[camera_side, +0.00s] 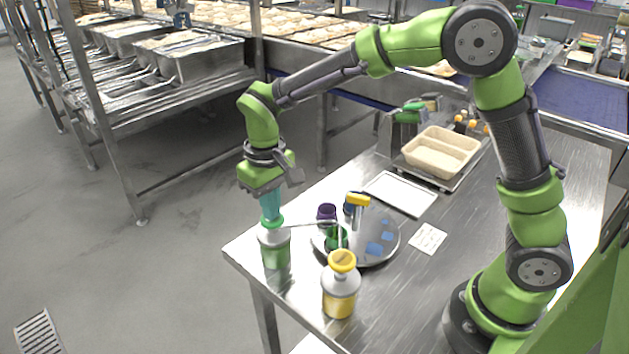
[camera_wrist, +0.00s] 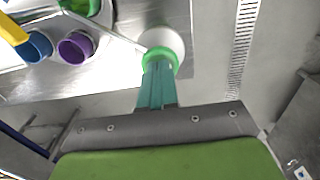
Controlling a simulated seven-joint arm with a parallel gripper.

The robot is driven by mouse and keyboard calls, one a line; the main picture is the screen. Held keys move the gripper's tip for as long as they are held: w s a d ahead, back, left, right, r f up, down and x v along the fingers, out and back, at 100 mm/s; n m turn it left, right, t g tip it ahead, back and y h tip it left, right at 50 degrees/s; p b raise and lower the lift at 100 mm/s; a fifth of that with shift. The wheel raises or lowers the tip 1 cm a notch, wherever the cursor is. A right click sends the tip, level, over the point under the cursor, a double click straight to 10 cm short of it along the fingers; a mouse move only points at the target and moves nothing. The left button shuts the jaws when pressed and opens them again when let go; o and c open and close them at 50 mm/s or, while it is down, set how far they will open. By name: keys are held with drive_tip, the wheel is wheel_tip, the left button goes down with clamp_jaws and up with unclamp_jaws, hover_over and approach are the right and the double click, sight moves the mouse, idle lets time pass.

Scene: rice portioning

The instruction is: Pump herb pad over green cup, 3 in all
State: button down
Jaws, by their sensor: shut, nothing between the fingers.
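The herb pump bottle (camera_side: 275,250), with green contents, stands at the table's front left corner. Its green pad (camera_side: 272,224) also shows in the wrist view (camera_wrist: 160,55). My gripper (camera_side: 271,218) points straight down with its teal fingers shut and empty; the fingertips (camera_wrist: 158,68) appear at the pad, though I cannot tell whether they press it. The thin spout (camera_side: 312,225) reaches right towards the green cup (camera_side: 337,239) on the round metal tray (camera_side: 378,252).
A purple cup (camera_side: 326,213) and a blue cup (camera_side: 350,201) share the tray. A yellow-topped bottle (camera_side: 340,288) stands in front, and another yellow-topped piece (camera_side: 358,201) rises behind. A white tray (camera_side: 401,193) and a beige container (camera_side: 440,152) lie farther back.

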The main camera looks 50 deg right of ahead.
drive_tip(key=shift+r, duration=1.5)
drive_tip(key=shift+f, duration=0.15)
drive_tip(key=shift+f, duration=1.4)
drive_tip(key=shift+r, duration=1.55)
drive_tip(key=shift+f, duration=0.1)
